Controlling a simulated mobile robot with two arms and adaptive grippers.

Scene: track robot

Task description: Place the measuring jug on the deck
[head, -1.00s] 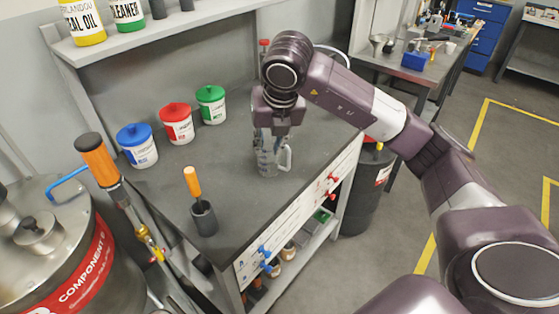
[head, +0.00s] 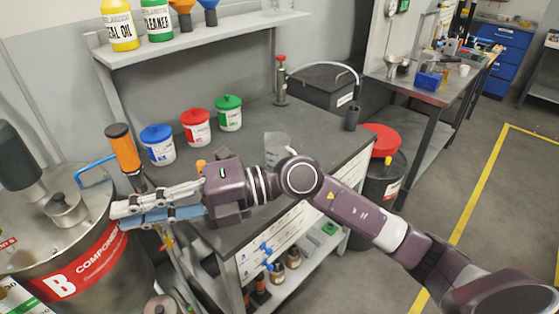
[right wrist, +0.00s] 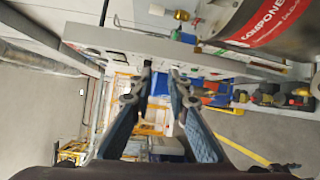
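The clear measuring jug (head: 277,146) stands on the grey bench top (head: 325,137) in the head view. My right arm crosses in front of it and hides its lower part. My right gripper (head: 118,214) is well to the left of the jug, past the bench's left end and in front of the metal tank. Its fingers point left, apart from the jug. In the right wrist view the gripper (right wrist: 162,75) shows a gap between its two fingertips, with nothing held. My left gripper is not in view.
Blue-, red- and green-lidded tubs (head: 196,127) stand along the back of the bench. An orange-handled tool (head: 124,147) rises by the bench's left end. The component tank (head: 70,235) is close to my right gripper. A black drum (head: 385,180) stands right of the bench.

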